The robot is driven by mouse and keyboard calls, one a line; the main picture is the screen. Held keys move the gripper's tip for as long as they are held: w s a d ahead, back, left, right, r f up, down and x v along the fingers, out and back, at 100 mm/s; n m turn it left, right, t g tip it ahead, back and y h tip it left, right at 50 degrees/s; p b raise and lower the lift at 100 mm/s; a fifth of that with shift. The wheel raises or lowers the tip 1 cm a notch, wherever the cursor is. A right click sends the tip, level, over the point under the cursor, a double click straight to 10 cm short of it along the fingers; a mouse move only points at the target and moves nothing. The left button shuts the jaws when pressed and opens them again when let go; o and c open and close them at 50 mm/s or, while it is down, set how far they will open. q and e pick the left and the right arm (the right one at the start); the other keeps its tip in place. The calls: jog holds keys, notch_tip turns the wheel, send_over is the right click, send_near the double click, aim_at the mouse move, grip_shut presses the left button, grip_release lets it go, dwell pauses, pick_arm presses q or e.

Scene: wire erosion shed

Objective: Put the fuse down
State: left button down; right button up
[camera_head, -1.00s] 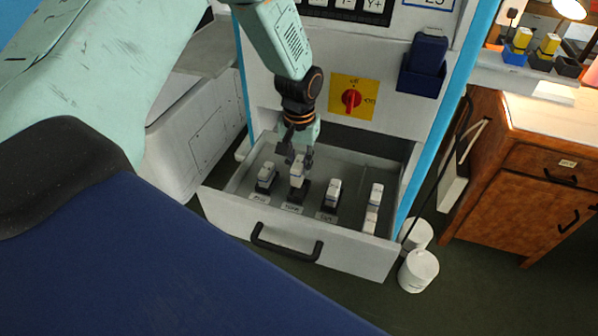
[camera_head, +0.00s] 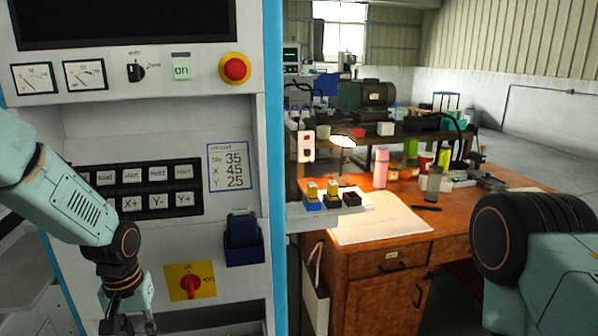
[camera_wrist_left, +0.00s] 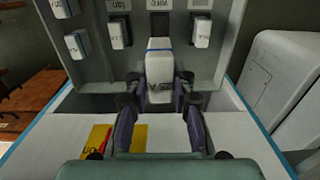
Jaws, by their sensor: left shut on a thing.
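My left gripper (camera_wrist_left: 160,92) is shut on a fuse (camera_wrist_left: 159,62), a white block with a thin blue band, in the left wrist view. Its two fingers lie on either side of the block. Several other white fuses, such as one beside it (camera_wrist_left: 118,33), stand in the grey drawer (camera_wrist_left: 215,88) with labels. The slot under the held fuse is hidden. In the head view the left gripper (camera_head: 128,315) is at the bottom left, its tips cut off. My right gripper is out of view; part of my right arm shows at the right.
The machine front carries a red rotary switch (camera_head: 191,285) and a blue box (camera_head: 243,240). A wooden bench (camera_head: 350,250) with a lamp and bottles stands beyond.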

pick_arm(q)
jog(key=s+d+r+m+b, duration=0.2)
jog(key=s+d+b, duration=0.4)
jog(key=d, duration=0.7)
jog(key=shift+s+r+m, duration=0.2)
jog(key=shift+s+m, duration=0.1)
jog(key=shift+s, duration=0.5)
